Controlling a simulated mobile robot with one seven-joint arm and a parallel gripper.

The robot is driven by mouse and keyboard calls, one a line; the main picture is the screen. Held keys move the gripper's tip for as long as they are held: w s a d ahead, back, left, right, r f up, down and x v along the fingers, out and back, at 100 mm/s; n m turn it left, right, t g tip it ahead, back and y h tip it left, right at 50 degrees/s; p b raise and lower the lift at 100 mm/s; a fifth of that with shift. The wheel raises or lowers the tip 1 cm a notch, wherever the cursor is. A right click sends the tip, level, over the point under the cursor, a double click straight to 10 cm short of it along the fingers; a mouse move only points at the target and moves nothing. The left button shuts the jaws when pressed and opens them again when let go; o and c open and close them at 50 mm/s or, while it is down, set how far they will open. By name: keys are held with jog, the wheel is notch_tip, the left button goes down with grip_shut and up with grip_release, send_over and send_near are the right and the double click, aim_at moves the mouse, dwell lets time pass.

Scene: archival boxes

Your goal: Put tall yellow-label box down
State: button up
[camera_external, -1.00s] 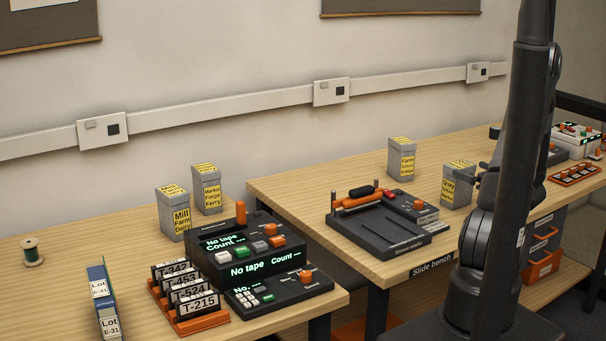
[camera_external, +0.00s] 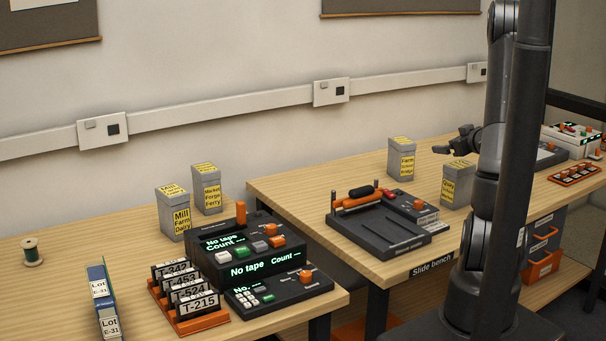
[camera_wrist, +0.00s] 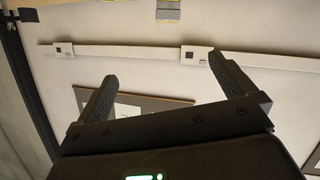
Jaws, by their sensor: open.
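A grey box with a yellow label (camera_external: 456,190) stands upright on the right-hand bench. Another grey yellow-label box (camera_external: 401,162) stands further back to its left. Two similar boxes stand on the left table, one in front (camera_external: 173,216) and one behind (camera_external: 207,190). I cannot tell for sure which one is the tall box. My gripper (camera_external: 452,145) is above the bench, higher than the nearer right-hand box and apart from it. In the wrist view, my gripper (camera_wrist: 163,72) has its fingers wide apart with nothing between them. A grey box's edge (camera_wrist: 168,14) shows at the top there.
A black slide device (camera_external: 378,230) with an orange roller sits on the bench front, left of the nearer box. Black consoles (camera_external: 247,250) and an orange label rack (camera_external: 187,300) fill the left table's front. A wall rail with sockets (camera_external: 331,92) runs behind.

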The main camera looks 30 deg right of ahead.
jog(key=s+a+r+m+g+h, duration=0.1)
jog(key=a+r+g, duration=0.1)
jog(key=a+r, duration=0.45)
jog(key=s+a+r+m+g+h, duration=0.15)
jog(key=a+r, duration=0.25)
jog(key=a, duration=0.6)
jog(key=s+a+n+g+y, duration=0.2)
jog(key=s+a+g+y, duration=0.3)
jog(key=s+a, duration=1.2)
jog(key=shift+a+r+y, duration=0.2)
jog(key=shift+a+y, duration=0.15)
jog(key=shift+a, duration=0.75)
jog(key=shift+c, duration=0.4)
jog(key=c, duration=0.4)
jog(key=shift+o, duration=0.2)
jog(key=shift+w, duration=0.1)
